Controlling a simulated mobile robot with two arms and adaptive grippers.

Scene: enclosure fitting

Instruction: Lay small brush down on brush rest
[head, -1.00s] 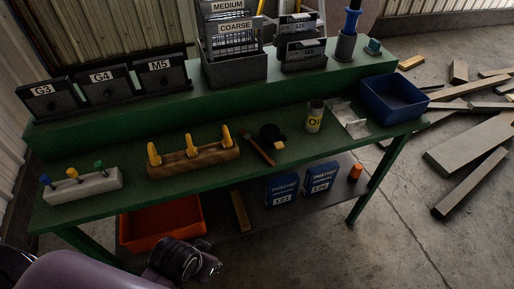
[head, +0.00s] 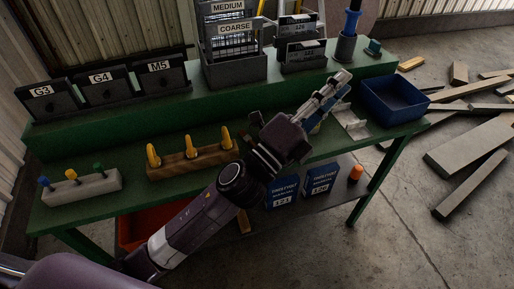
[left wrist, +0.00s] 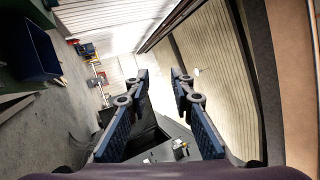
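My left gripper (head: 338,88) is raised over the right part of the green bench in the head view. In the left wrist view its two blue-padded fingers (left wrist: 160,78) stand apart with nothing between them. A pale, bent piece (head: 351,123) lies beside the blue bin and may be the brush rest; I cannot tell for sure. A wooden block (head: 192,164) with three yellow upright hooks stands left of my arm. My right gripper is not in view.
A blue bin (head: 394,97) stands at the bench's right end. A grey block (head: 82,188) with coloured pegs stands at the left. Labelled holders and a COARSE rack (head: 236,68) line the raised back shelf. Blue boxes (head: 321,180) and an orange bin (head: 138,228) are below.

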